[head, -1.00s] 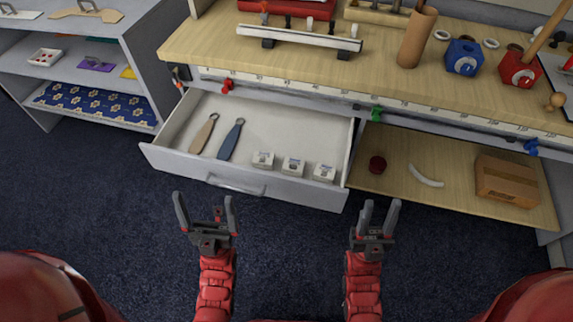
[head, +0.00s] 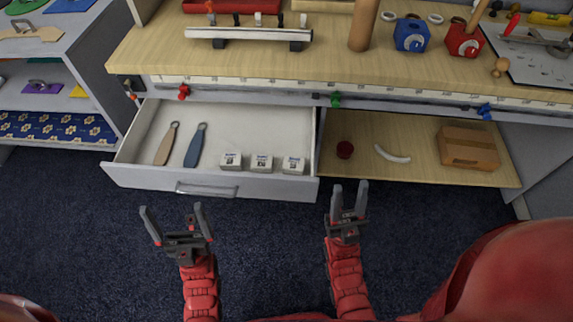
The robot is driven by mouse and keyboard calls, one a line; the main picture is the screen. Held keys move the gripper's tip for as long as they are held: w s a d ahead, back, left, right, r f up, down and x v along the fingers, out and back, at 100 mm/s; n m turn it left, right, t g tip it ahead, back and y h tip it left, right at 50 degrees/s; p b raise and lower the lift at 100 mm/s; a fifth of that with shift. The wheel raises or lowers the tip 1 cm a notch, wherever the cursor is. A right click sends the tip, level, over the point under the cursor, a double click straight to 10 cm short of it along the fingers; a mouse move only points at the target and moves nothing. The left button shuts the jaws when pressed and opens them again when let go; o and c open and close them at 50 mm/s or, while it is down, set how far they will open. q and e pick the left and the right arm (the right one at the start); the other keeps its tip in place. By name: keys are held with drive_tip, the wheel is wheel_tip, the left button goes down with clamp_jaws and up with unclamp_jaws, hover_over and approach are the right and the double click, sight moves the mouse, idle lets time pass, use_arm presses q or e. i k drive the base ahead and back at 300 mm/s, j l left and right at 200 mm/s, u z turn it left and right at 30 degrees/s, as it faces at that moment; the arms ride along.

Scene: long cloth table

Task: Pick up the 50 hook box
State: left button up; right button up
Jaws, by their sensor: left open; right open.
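Three small white boxes with dark print stand in a row at the front right of the open drawer (head: 140,178): a left box (head: 231,160), a middle box (head: 262,163) and a right box (head: 293,165). Their labels are too small to read, so I cannot tell which is the 50 hook box. My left gripper (head: 173,222) is open and empty, in front of and below the drawer. My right gripper (head: 349,198) is open and empty, to the right of the drawer's front corner. Neither gripper touches a box.
A tan tool (head: 167,145) and a blue tool (head: 195,146) lie in the drawer, left of the boxes. A lower shelf (head: 400,175) at right holds a dark red round thing (head: 344,150), a white curved piece (head: 392,155) and a brown box (head: 468,148). The workbench top (head: 330,55) overhangs behind.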

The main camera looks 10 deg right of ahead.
sight(228, 162)
drive_tip(key=i+l+u, duration=0.1)
drive_tip(key=l, duration=0.4)
drive_tip(key=i+l+u, duration=0.1)
drive_tip(key=l, duration=0.4)
drive_tip(key=i+l+u, duration=0.15)
drive_tip(key=l, duration=0.4)
drive_tip(key=l+u, duration=0.1)
drive_tip(key=l, duration=0.4)
drive_tip(key=i+j+u, duration=0.1)
drive_tip(key=u, duration=0.35)
drive_tip(key=i+u, duration=0.25)
drive_tip(key=u, duration=0.25)
drive_tip(key=i, duration=0.2)
